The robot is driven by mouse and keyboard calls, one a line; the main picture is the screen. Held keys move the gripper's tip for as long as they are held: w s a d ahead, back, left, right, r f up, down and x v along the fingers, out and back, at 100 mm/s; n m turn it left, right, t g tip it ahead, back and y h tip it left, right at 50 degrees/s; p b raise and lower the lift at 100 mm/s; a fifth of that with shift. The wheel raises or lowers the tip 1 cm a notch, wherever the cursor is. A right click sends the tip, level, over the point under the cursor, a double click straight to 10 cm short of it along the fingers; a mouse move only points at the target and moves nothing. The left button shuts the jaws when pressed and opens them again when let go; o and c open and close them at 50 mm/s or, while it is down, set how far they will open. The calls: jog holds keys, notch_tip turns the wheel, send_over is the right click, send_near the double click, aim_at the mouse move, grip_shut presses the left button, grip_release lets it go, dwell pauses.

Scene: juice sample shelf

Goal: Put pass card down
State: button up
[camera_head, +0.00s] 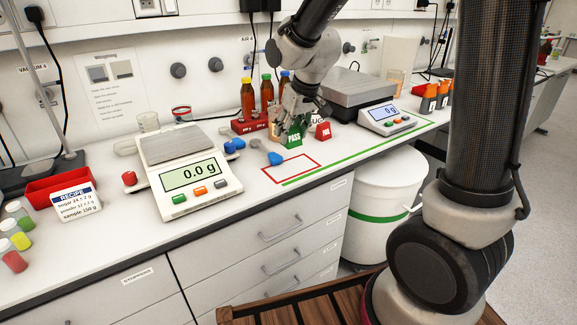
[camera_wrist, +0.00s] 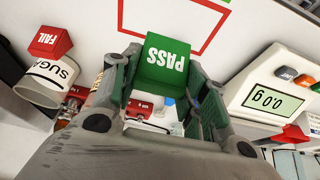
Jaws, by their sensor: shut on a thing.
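The pass card (camera_head: 294,141) is a green block-like card with white PASS lettering. It also shows in the wrist view (camera_wrist: 167,59), between the two fingers. My gripper (camera_head: 287,133) is shut on it, with one finger on each side in the wrist view (camera_wrist: 166,82). The card is close above or on the white bench behind the red outlined rectangle (camera_head: 313,161); I cannot tell whether it touches the bench. The red fail card (camera_head: 323,131) stands just right of it, and in the wrist view (camera_wrist: 49,43) it is beside a sugar container (camera_wrist: 48,82).
A balance (camera_head: 190,183) reading 0.0 g stands at left, with blue pieces near it. Brown bottles (camera_head: 247,98) in a red rack stand behind my gripper. A second scale (camera_head: 384,116) is at right.

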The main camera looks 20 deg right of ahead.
aim_at(294, 146)
notch_tip(294, 146, down, 8)
jog(key=shift+r, duration=0.25)
jog(key=o, duration=0.9)
jog(key=shift+f, duration=0.1)
jog(key=v, duration=1.1)
jog(key=s+d+r+m, duration=0.1)
jog(key=s+d+r, duration=0.1)
jog(key=s+d, duration=0.2)
jog(key=s+d+r+m+h, duration=0.1)
jog(key=s+d, duration=0.4)
jog(key=s, duration=0.6)
jog(key=s+d+r+m, duration=0.1)
jog(key=s+d+r, duration=0.3)
jog(key=s, duration=0.3)
jog(key=shift+s+d+m, duration=0.3)
jog(key=shift+s+d, duration=0.05)
jog(key=shift+d, duration=0.05)
